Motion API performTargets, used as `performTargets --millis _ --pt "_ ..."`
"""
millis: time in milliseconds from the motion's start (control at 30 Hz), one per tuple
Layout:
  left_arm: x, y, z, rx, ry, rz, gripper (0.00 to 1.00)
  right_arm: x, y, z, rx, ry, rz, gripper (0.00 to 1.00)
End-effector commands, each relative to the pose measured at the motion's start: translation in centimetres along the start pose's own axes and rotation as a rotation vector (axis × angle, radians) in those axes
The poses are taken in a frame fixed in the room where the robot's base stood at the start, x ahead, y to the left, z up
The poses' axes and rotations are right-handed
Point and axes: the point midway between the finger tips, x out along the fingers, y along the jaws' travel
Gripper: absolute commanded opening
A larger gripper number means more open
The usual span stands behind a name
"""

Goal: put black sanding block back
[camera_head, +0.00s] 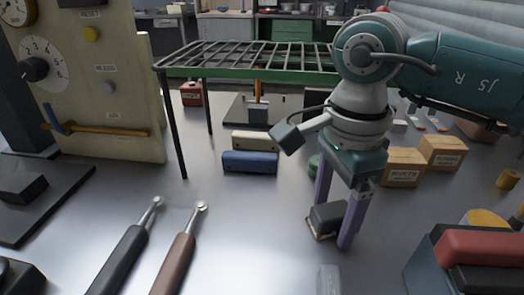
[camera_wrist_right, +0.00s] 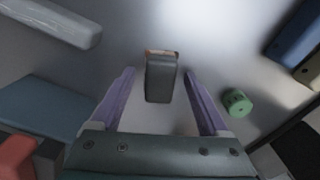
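The black sanding block (camera_head: 327,216), dark with a tan underside edge, rests on the grey worktop below my right arm. My right gripper (camera_head: 333,222) points down with its purple fingers open, one on either side of the block. In the right wrist view the block (camera_wrist_right: 161,80) lies between the finger lines, with a visible gap on both sides. Contact with the fingers does not show. My left gripper is not in view.
A green-framed rack (camera_head: 250,70) stands behind. Blue (camera_head: 250,162) and cream blocks lie left of my arm. Labelled wooden boxes (camera_head: 402,167) stand right. A red-topped container (camera_head: 470,250) is front right; two handled tools (camera_head: 172,265) lie front left. A green cylinder (camera_wrist_right: 237,102) is near the gripper.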

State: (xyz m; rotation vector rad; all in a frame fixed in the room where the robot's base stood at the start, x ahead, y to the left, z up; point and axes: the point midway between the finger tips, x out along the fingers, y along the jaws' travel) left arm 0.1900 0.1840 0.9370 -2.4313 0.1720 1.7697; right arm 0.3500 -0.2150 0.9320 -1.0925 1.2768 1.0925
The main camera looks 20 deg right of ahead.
Motion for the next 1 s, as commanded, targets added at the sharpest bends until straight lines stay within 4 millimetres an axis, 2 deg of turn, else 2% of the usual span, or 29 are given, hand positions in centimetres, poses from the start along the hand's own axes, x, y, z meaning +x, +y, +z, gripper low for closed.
performTargets --millis 200,333,800,1000 --pt "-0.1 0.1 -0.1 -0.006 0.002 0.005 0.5 -0.1 0.0 0.0 0.0 0.0 0.0 0.79" --pt "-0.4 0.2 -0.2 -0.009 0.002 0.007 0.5 -0.9 -0.1 0.0 0.0 -0.001 -0.002 0.79" --pt "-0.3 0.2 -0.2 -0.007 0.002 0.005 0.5 -10.4 -0.1 0.0 -0.001 0.0 -0.005 0.79" --pt "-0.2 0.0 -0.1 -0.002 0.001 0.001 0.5 -12.2 0.0 0.0 0.0 -0.001 -0.001 0.79"
